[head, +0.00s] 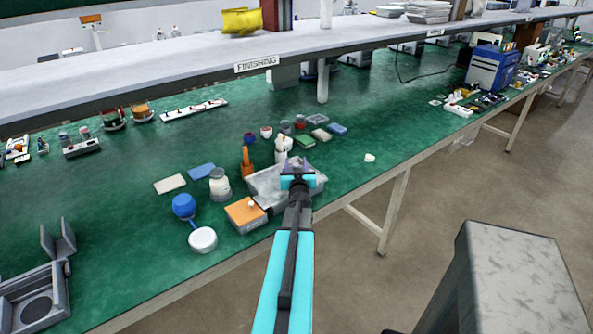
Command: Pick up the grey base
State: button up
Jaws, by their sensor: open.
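My gripper (298,172) is open, at the end of my outstretched arm. In the picture it overlaps the right part of a shallow light-grey tray (262,184) near the bench's front edge. I cannot tell its height above the tray, and my arm and gripper hide part of the tray's inside. No separate grey base can be made out clearly; one may be in the hidden part. A dark-grey fixture (40,297) with a round recess sits at the lower left, away from my gripper.
An orange-topped box (245,213), a white round lid (203,240), a blue ball-shaped part (184,206) and a jar (219,185) stand left of the tray. An orange bottle (247,162) and a white pump (284,147) stand behind it. The green bench (400,150) is mostly clear to the right.

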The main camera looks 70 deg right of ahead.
aim_at(296, 164)
jog(key=shift+p+x, duration=0.3)
jog(key=shift+x, duration=1.1)
grip_shut()
jog(key=shift+r, duration=0.15)
jog(key=shift+r, duration=0.4)
jog(key=b+v, duration=0.1)
jog(key=v, duration=0.3)
jog(key=shift+f, duration=0.1)
notch_tip(296, 164, up, 14)
jog(key=p, duration=0.5)
jog(key=shift+p, duration=0.4)
jog(key=shift+f, duration=0.1)
